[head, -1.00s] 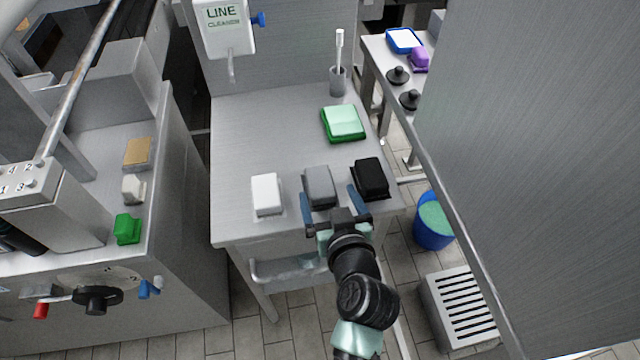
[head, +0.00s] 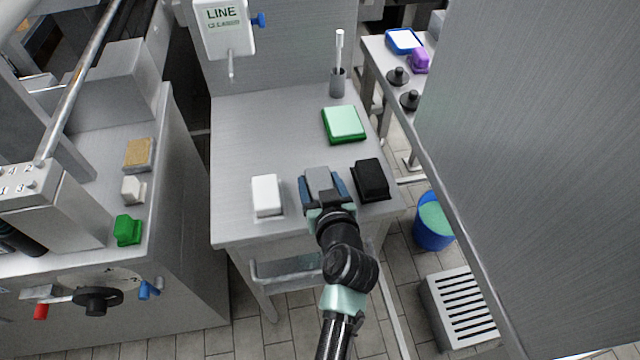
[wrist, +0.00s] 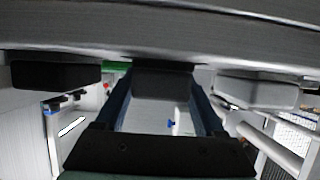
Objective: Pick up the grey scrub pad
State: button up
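The grey scrub pad (head: 319,181) lies on the metal table between a white pad (head: 267,195) and a black pad (head: 371,178). My gripper (head: 325,187) is low over the table, with one blue finger on each side of the grey pad. In the wrist view, which looks upside down, the grey pad (wrist: 163,85) sits between the fingertips. The fingers (wrist: 162,98) are spread apart; any gap to the pad's sides is very small, and contact is hard to judge. The pad still appears to rest on the table.
The black pad stands close to the right of my gripper, the white pad a little further left. A green pad (head: 344,123) and a grey cup with a brush (head: 338,82) are further back. The table's middle left is clear. A tall metal panel (head: 540,150) rises at right.

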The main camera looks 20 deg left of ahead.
jog(key=c, duration=0.9)
